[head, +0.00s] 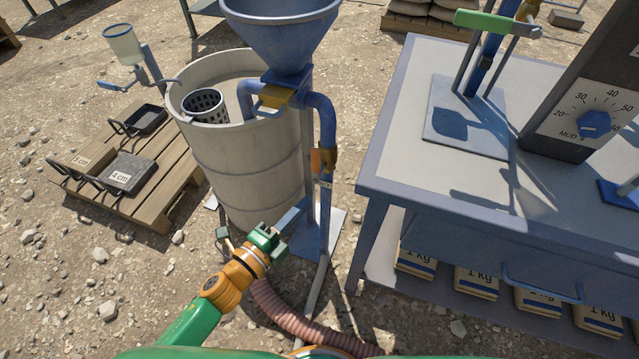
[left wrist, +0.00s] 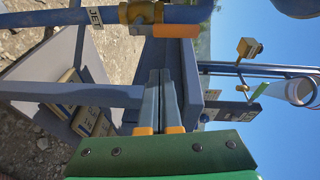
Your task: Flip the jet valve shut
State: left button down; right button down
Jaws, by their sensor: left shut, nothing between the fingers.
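The jet valve (head: 329,160) is a brass body on the blue pipe that comes down from the hopper, with an orange handle (head: 316,161) on its left. In the left wrist view the brass valve (left wrist: 140,13) shows at the top beside a "JET" label, and its orange handle (left wrist: 175,31) lies along the pipe. My left gripper (head: 292,217) is shut and empty, below and left of the valve, apart from it. Its closed fingers (left wrist: 160,78) point up toward the handle in the wrist view, with a gap between. My right gripper is in neither view.
A metal table (head: 405,160) with a mud dial is on the right, with 1 kg bags below. A pink hose (head: 300,325) runs along the ground. A pallet (head: 150,190) holds dark trays at left.

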aim_at(320, 170)
pick_arm(q)
jog(key=shift+s+d+r+m+h, duration=0.15)
jog(key=shift+d+r+m+h, duration=0.2)
jog(key=shift+r+m, duration=0.2)
jog(key=shift+s+d+r+m+h, duration=0.15)
jog(key=shift+d+r+m+h, duration=0.25)
jog(key=shift+r, duration=0.25)
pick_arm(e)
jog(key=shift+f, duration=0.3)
pick_arm(q)
jog(key=w, duration=0.3)
jog(key=w+d, duration=0.1)
jog(key=w, duration=0.2)
jog(key=w+d, duration=0.1)
jog(key=w, duration=0.2)
jog(key=shift+w, duration=0.15)
jog(key=shift+d, duration=0.1)
